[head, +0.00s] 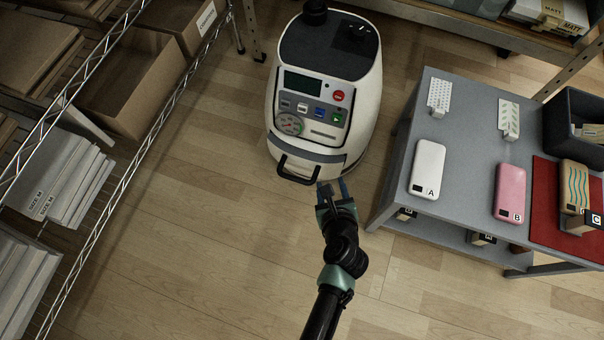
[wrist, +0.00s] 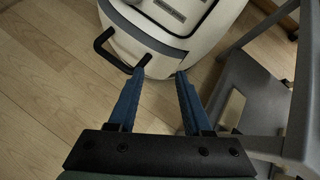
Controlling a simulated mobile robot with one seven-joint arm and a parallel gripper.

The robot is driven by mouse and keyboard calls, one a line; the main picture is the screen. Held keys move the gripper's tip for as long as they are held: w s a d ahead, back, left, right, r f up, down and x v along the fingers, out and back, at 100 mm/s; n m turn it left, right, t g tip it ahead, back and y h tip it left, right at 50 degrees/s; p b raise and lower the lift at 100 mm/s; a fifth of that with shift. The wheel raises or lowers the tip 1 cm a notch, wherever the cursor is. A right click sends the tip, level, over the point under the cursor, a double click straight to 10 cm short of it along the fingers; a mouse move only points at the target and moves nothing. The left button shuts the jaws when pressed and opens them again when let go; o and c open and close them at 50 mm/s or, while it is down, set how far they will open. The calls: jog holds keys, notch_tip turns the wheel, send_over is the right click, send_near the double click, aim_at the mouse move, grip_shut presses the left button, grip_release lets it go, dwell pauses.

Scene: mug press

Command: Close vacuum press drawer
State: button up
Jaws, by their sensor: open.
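The vacuum press (head: 325,85) is a white rounded machine with a dark top, standing on the floor at the upper middle of the head view. Its control panel has a small screen, coloured buttons and a round gauge. The drawer (head: 304,160) is at its low front, with a black handle (head: 298,170). The handle also shows in the wrist view (wrist: 110,50), left of my fingers. My gripper (head: 331,187) is open and empty, just in front of the drawer and right of the handle. How far the drawer stands out is hard to tell.
A grey table (head: 460,154) with phone cases and a red mat (head: 553,205) stands close on the right. A wire shelf (head: 127,156) with boxes is on the left. Wooden floor (head: 190,220) is clear between the shelf and the press.

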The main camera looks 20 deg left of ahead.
jog(key=a+f+n+t+b, duration=0.2)
jog(key=a+f+n+b, duration=0.15)
jog(key=a, duration=0.25)
jog(key=n+t+h+b, duration=0.4)
jog(key=n+b, duration=0.3)
jog(key=n, duration=0.1)
send_near(294, 178)
jog(key=shift+m, duration=0.25)
jog(key=b+x, duration=0.2)
jog(key=x, duration=0.1)
jog(key=b+x, duration=0.2)
jog(key=x, duration=0.1)
jog(key=b+x, duration=0.2)
jog(key=x, duration=0.2)
jog(key=shift+f, duration=0.4)
grip_shut()
